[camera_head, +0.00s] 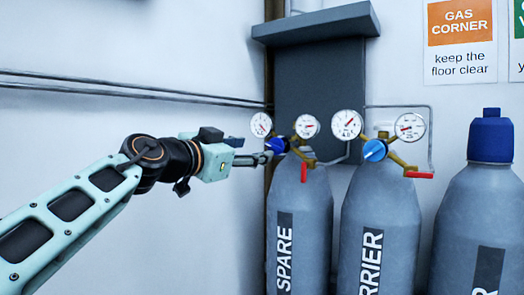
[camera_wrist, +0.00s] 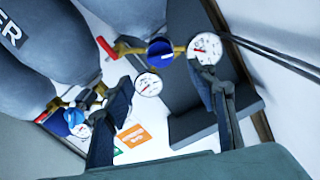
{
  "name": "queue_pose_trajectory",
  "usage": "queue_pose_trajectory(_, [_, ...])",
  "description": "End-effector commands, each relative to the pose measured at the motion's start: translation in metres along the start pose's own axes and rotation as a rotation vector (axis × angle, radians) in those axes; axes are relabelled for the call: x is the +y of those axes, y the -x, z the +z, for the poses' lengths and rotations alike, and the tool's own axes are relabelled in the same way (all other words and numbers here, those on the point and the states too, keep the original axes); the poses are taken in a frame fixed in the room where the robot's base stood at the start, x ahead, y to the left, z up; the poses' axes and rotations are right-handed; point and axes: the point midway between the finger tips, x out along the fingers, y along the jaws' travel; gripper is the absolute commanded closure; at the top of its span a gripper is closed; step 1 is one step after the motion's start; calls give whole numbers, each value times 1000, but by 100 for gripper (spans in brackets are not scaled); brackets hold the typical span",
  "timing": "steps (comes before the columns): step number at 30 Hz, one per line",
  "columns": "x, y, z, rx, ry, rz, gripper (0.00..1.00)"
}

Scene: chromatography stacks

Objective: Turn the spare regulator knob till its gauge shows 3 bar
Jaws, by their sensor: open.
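The spare cylinder (camera_head: 316,215) stands beside the wall corner, marked SPARE. Its dark blue regulator knob (camera_head: 276,146) sits between two round white gauges, the left one (camera_head: 261,125) and the right one (camera_head: 306,126). The wrist view shows the same knob (camera_wrist: 160,52) with one gauge (camera_wrist: 205,48) to its right and another gauge (camera_wrist: 148,84) below it. The needles show, but the scale numbers are too small to read. My gripper (camera_head: 264,157) is open and close to the knob. In the wrist view its fingers (camera_wrist: 163,83) are apart, with the knob beyond them; contact is not clear.
The carrier cylinder (camera_head: 381,205) stands to the right, with a light blue knob (camera_head: 375,150), two gauges and a red lever (camera_head: 419,175). A third cylinder (camera_head: 488,190) has a blue cap. A grey panel (camera_head: 318,85) and thin pipes are behind. The left wall is open.

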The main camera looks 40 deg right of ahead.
Motion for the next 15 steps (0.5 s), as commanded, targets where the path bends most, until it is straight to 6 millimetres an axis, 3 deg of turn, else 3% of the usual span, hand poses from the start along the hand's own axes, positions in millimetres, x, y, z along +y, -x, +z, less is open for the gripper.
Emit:
queue_pose_trajectory(6, [1, -42, -1, -1, -1, 3, 48])
queue_pose_trajectory(15, [0, -78, -1, 0, 2, 0, 48])
